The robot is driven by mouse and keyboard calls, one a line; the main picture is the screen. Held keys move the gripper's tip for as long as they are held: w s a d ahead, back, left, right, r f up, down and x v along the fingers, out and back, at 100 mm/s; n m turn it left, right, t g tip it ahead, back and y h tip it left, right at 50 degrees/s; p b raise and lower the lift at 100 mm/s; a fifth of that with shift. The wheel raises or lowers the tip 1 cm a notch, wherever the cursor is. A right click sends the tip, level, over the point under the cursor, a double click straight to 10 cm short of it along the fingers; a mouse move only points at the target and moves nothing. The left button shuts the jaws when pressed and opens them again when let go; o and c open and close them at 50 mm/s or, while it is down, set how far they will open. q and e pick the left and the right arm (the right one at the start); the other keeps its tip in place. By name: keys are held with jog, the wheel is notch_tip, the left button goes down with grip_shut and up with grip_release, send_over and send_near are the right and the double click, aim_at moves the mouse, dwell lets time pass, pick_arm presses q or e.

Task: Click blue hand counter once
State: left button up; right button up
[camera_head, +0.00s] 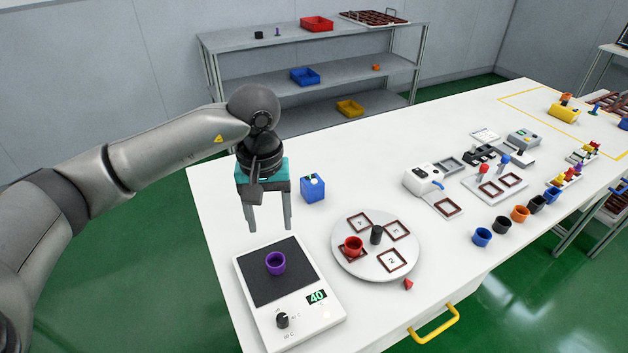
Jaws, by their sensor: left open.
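The blue hand counter (313,189) is a small blue box with a light, button-like part on top. It stands on the white table, just right of my left gripper. My left gripper (270,226) has a teal body and two grey fingers pointing down. It is open and empty, above the table behind the scale, with a visible gap between it and the counter. My right gripper is not in view.
A round turntable (404,259) with a red cup (352,247) is to the right. Several cups and devices stand farther right. A shelf (350,68) is behind.

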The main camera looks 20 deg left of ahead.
pick_arm(q)
grip_shut()
dwell(1.4)
